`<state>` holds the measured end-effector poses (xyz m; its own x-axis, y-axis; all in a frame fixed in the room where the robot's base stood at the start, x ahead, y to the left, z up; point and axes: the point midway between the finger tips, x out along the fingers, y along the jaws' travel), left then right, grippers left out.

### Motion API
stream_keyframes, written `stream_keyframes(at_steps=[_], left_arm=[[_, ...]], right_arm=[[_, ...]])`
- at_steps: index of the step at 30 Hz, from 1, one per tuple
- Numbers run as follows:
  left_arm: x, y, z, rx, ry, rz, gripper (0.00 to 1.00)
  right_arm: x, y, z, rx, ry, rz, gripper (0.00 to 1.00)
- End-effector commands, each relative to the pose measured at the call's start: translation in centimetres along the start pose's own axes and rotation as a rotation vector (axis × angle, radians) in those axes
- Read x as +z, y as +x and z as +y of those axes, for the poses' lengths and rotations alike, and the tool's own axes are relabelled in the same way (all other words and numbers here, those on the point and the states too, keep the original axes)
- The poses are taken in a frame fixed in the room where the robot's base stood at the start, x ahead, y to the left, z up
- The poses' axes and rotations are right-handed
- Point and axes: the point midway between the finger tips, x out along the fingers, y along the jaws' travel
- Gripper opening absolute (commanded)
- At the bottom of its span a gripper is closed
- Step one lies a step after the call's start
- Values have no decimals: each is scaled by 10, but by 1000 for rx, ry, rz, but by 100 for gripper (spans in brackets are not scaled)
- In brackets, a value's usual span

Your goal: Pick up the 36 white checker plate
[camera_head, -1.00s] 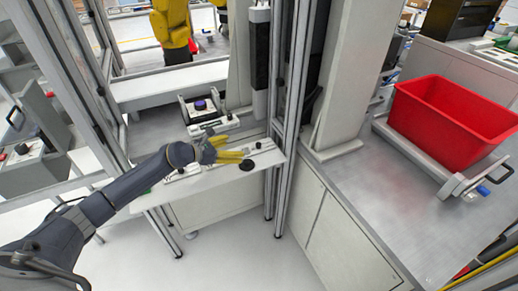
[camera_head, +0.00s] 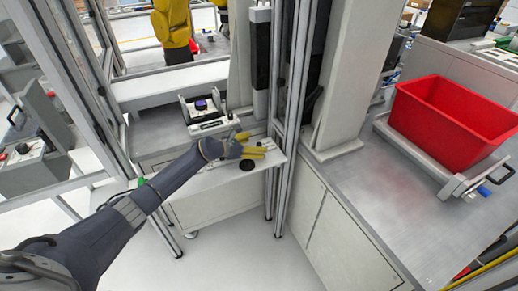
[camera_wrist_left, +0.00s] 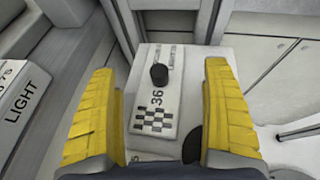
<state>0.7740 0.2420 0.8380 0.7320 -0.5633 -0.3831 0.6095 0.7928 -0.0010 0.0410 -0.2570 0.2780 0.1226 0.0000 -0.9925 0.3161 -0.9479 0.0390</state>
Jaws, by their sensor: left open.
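The white checker plate marked 36 (camera_wrist_left: 148,98) shows in the left wrist view, with a black and white checker pattern and a black knob (camera_wrist_left: 159,73) on its top. It lies on a white shelf (camera_wrist_left: 203,70). My left gripper (camera_wrist_left: 160,85) is open, with its two yellow fingers on either side of the plate and apart from it in the picture. In the head view the left gripper (camera_head: 257,147) is over the shelf and partly hides what lies there. My right gripper is not in view.
A black round disc (camera_head: 247,165) sits on the shelf near its front edge. A metal frame post (camera_head: 283,120) stands just right of the shelf. A box marked LIGHT (camera_wrist_left: 22,95) is at the left in the wrist view. A red bin (camera_head: 450,120) stands far right.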

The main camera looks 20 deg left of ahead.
Motion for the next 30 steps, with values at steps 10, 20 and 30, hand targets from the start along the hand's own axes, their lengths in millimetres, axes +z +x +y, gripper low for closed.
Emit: stream_keyframes(at_steps=[10, 20, 30], left_arm=[[2, 26, 1, 1, 1, -2, 83], [1, 26, 1, 0, 1, -1, 76], [1, 26, 1, 0, 1, -1, 37]], right_arm=[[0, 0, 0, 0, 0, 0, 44], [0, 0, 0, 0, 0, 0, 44], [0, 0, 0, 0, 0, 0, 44]])
